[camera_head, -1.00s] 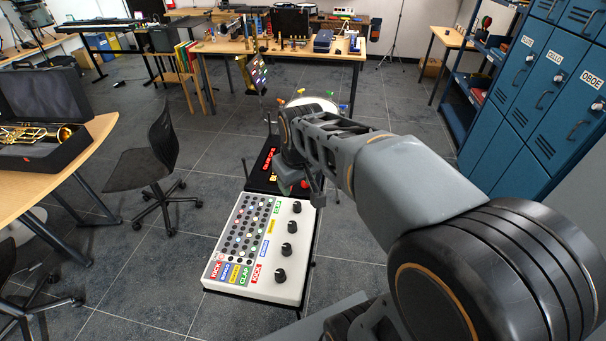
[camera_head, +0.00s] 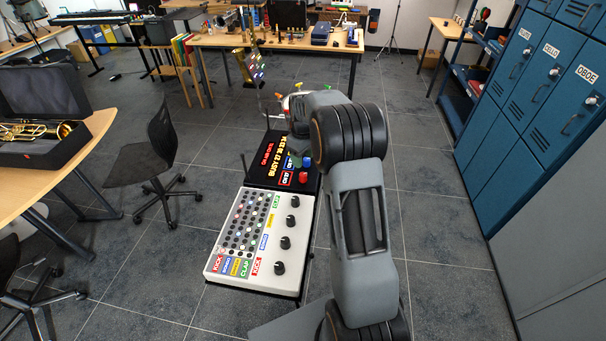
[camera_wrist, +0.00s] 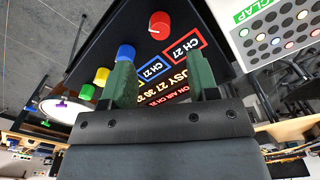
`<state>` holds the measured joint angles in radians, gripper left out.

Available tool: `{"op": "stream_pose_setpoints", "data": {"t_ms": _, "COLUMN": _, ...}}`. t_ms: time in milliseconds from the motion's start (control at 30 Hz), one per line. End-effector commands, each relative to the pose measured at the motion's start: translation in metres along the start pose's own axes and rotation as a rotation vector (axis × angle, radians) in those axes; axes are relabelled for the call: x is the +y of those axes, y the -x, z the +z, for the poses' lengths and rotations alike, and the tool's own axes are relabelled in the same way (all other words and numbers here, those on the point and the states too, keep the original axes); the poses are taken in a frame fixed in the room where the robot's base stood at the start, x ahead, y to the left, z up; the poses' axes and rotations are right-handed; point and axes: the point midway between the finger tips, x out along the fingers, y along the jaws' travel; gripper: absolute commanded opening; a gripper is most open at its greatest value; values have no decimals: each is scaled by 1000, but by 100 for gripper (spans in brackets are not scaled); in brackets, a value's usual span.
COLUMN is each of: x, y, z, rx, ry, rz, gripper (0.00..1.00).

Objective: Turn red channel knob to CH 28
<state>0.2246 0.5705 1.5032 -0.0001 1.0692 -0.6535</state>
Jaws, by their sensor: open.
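The red knob (camera_wrist: 159,25) stands on a black panel (camera_wrist: 110,28) in the wrist view, with a pale pointer mark. The red-framed label (camera_wrist: 186,46) beside it reads CH 27. A blue knob (camera_wrist: 125,51) has a blue-framed label (camera_wrist: 152,69) that also reads CH 27. In the head view the red knob (camera_head: 303,177) is at the panel's right edge. My gripper (camera_wrist: 161,62) is open and empty, with green fingers. The red knob appears beyond the fingertips, apart from them; the left finger partly covers the blue knob.
The panel's display (camera_head: 281,158) shows BUSY and several numbers; my gripper partly covers it in the wrist view. A white drum machine (camera_head: 224,262) with black knobs adjoins the panel in front. Yellow (camera_wrist: 101,76) and green (camera_wrist: 86,92) knobs lie past the blue one.

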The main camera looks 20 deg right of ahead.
Motion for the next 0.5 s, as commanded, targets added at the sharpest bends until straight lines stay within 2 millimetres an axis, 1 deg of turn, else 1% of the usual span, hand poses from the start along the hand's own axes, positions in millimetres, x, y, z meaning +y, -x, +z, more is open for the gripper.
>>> {"op": "stream_pose_setpoints", "data": {"t_ms": 100, "x": -1, "y": -23, "z": 0, "rx": -4, "ry": 0, "rz": -3, "gripper": 54}}
{"op": "stream_pose_setpoints", "data": {"t_ms": 200, "x": 0, "y": -41, "z": 0, "rx": -2, "ry": 0, "rz": -2, "gripper": 54}}
{"op": "stream_pose_setpoints", "data": {"t_ms": 400, "x": 0, "y": -68, "z": 0, "rx": -1, "ry": 0, "rz": -1, "gripper": 54}}
{"op": "stream_pose_setpoints", "data": {"t_ms": 500, "x": 0, "y": -76, "z": 0, "rx": 0, "ry": -1, "rz": 0, "gripper": 54}}
